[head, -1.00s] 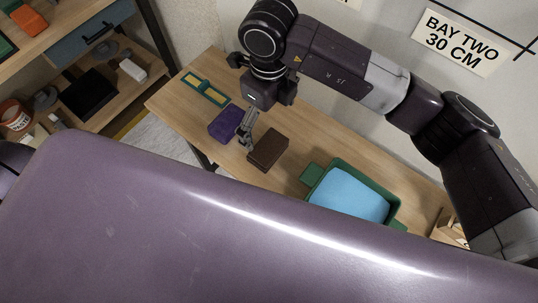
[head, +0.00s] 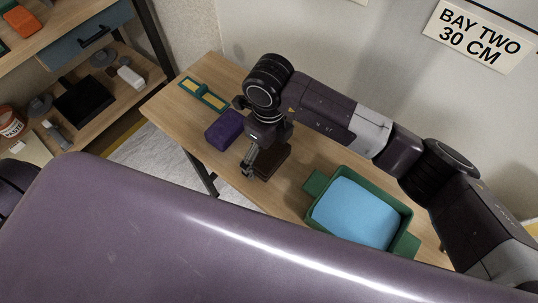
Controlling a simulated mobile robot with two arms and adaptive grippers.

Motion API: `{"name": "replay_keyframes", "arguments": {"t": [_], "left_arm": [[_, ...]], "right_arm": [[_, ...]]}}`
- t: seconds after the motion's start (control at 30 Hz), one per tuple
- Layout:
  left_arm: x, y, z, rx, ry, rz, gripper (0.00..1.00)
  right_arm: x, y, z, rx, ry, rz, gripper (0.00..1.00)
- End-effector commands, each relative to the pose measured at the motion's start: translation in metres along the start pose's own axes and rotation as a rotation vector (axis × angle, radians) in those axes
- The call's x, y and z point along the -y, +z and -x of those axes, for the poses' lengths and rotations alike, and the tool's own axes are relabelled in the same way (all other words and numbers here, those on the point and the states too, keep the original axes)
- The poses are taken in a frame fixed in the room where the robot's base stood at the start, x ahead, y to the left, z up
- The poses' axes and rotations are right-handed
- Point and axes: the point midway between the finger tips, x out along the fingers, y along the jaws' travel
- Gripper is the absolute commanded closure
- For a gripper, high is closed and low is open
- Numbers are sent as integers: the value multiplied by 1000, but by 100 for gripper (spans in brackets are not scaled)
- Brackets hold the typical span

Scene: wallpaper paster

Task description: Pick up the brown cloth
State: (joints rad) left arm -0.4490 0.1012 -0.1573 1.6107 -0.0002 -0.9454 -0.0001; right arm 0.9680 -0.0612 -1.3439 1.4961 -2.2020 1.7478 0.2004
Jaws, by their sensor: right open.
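The brown cloth (head: 276,161) is a folded dark block on the wooden table, partly hidden behind my right gripper and wrist. My right gripper (head: 250,172) is open, pointing down, with its fingers at the cloth's left side. I cannot tell whether they touch it. No cloth is seen lifted. My left gripper is not in view.
A purple folded cloth (head: 224,130) lies just left of the gripper. A green tray (head: 319,222) with blue liquid or lining stands to the right. A green and yellow flat tool (head: 204,94) lies at the back left. A shelf (head: 120,103) stands at far left.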

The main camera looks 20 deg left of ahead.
Motion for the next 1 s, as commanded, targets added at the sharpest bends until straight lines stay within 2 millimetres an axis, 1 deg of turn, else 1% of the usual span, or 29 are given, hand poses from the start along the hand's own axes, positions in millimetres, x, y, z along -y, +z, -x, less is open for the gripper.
{"name": "replay_keyframes", "arguments": {"t": [0.2, 0.6, 0.87, 1.0], "left_arm": [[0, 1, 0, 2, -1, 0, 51], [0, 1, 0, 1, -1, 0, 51], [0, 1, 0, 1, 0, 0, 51], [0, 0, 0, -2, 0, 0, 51]], "right_arm": [[0, 0, -1, 0, 0, 0, 0], [0, 0, -1, 0, 0, 0, 44], [0, 0, 0, 0, 0, 0, 45], [1, 1, 8, 2, -1, 0, 45]]}}
